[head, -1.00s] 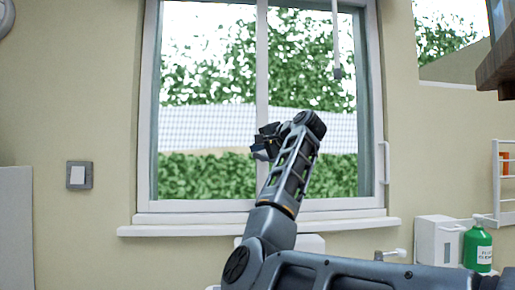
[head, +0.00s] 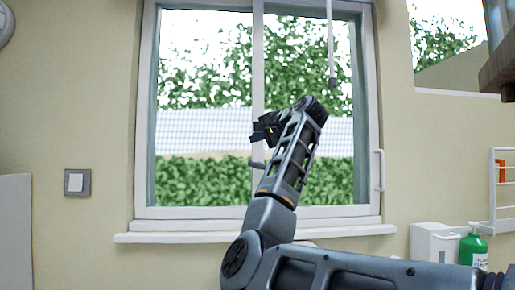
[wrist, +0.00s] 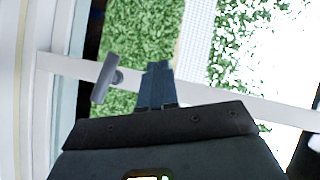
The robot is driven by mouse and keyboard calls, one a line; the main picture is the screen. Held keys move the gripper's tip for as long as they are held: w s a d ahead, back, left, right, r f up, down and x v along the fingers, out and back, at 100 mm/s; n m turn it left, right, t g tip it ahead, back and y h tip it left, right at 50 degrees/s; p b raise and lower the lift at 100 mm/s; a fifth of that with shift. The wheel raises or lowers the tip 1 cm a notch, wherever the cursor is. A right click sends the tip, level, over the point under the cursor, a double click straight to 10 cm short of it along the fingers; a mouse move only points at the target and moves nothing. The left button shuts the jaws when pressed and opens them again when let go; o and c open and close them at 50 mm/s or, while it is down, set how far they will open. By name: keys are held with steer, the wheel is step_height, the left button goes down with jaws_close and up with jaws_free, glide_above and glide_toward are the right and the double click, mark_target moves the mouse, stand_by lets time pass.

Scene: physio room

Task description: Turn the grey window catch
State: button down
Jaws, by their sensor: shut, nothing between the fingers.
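The grey window catch (wrist: 106,77) sits on the white middle bar of the window in the wrist view, its handle lying across the bar. In the head view a small grey part of the catch (head: 257,164) shows on the bar just below my gripper (head: 256,135). In the wrist view my gripper (wrist: 158,68) has its fingers together, with nothing between them. The fingertips are to the right of the catch there, apart from it in the picture. Their depth distance from the bar is hard to tell.
The window's white middle bar (head: 258,60) runs upright between two panes. A pull handle (head: 378,170) is on the right frame, and a rod (head: 331,45) hangs at upper right. A sill (head: 160,237) juts out below. A green bottle (head: 473,248) stands at lower right.

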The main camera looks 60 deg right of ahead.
steer(key=s+a+r+b, duration=0.1)
steer(key=s+a+r, duration=0.2)
steer(key=s, duration=0.1)
steer(key=shift+s+a+r, duration=0.3)
steer(key=shift+a+r, duration=0.1)
stand_by(0.4)
